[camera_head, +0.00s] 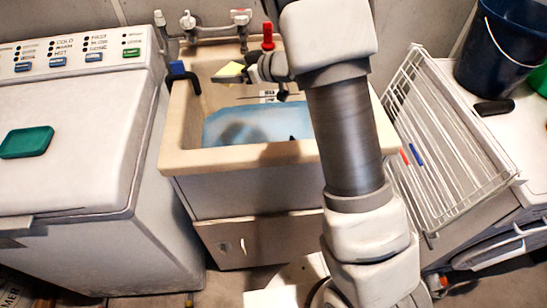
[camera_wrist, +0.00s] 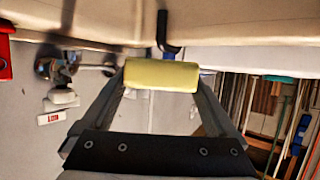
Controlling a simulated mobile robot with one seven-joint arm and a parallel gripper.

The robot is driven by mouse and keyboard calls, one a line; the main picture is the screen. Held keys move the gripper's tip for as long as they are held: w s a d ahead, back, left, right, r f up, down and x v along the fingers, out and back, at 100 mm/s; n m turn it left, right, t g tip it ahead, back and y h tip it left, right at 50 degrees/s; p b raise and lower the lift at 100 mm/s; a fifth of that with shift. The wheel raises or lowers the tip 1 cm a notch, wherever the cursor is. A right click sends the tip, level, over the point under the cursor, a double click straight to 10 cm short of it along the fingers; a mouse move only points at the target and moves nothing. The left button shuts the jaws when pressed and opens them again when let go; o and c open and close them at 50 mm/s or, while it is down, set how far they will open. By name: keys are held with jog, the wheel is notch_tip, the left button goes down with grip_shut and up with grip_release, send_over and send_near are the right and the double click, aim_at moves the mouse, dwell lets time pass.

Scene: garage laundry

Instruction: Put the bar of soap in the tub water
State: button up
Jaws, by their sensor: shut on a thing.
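The bar of soap is a pale yellow block (camera_head: 232,70), held above the back left part of the utility tub. It fills the space between the two finger ends in the wrist view (camera_wrist: 162,75). My gripper (camera_head: 229,78) is shut on the soap, and the fingers grip its two ends. The tub (camera_head: 181,161) is beige, with light blue water (camera_head: 270,122) in its basin. The soap is clear of the water, behind and to the left of it in the head view. My arm hides the tub's right part.
A black hook-shaped piece with a blue top (camera_head: 178,68) sits on the tub's left rim, close to the soap. Taps (camera_head: 213,29) and a red item (camera_head: 267,36) stand behind. A washer (camera_head: 80,150) is left; a white wire rack (camera_head: 440,140) is right.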

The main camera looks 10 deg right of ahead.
jog(key=shift+s+d+f+n+g+y+b, duration=0.45)
jog(key=shift+s+f+n+g+b, duration=1)
jog(key=shift+f, duration=2.85)
jog(key=shift+s+d+f+n+g+y+b, duration=0.1)
jog(key=shift+s+f+n+g+y+b, duration=0.9)
jog(key=shift+f, duration=3.35)
jog(key=shift+s+d+f+n+g+y+b, duration=0.25)
jog(key=shift+s+f+n+g+b, duration=1.55)
jog(key=shift+f, duration=2.5)
jog(key=shift+s+f+m, duration=0.25)
jog(key=shift+s+m, duration=0.1)
jog(key=shift+s, duration=0.05)
jog(key=shift+f, duration=0.35)
